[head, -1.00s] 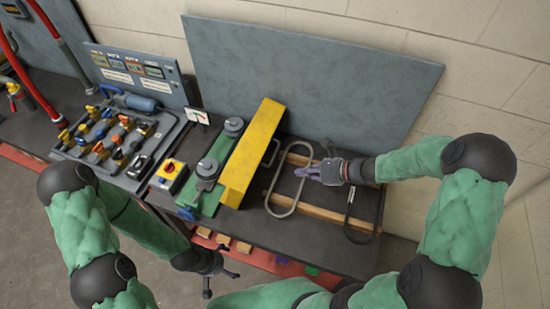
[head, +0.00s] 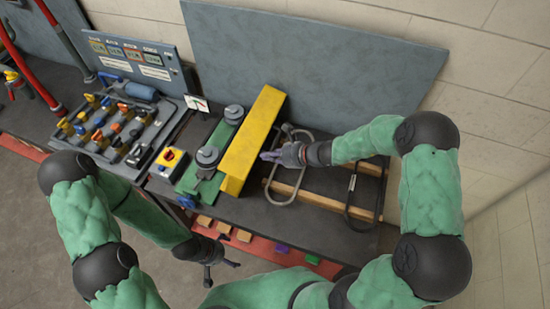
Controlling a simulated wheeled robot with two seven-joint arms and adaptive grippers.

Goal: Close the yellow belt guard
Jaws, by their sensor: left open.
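The yellow belt guard (head: 252,135) is a long cover on the bench, standing on the right side of a green base (head: 213,155). Two grey pulleys (head: 208,156) on the base are uncovered. My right gripper (head: 268,156) is at the guard's right side, close to its middle; I cannot tell if it touches. Its fingers look close together, but their opening is unclear. My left gripper (head: 222,266) is open and empty, low in front of the bench, away from the guard.
A yellow switch box with a red knob (head: 170,158) sits left of the base. A valve panel (head: 108,130) is farther left. Belts (head: 352,195) hang on a wooden rack (head: 318,200) at the right. A grey board (head: 310,65) leans behind the bench.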

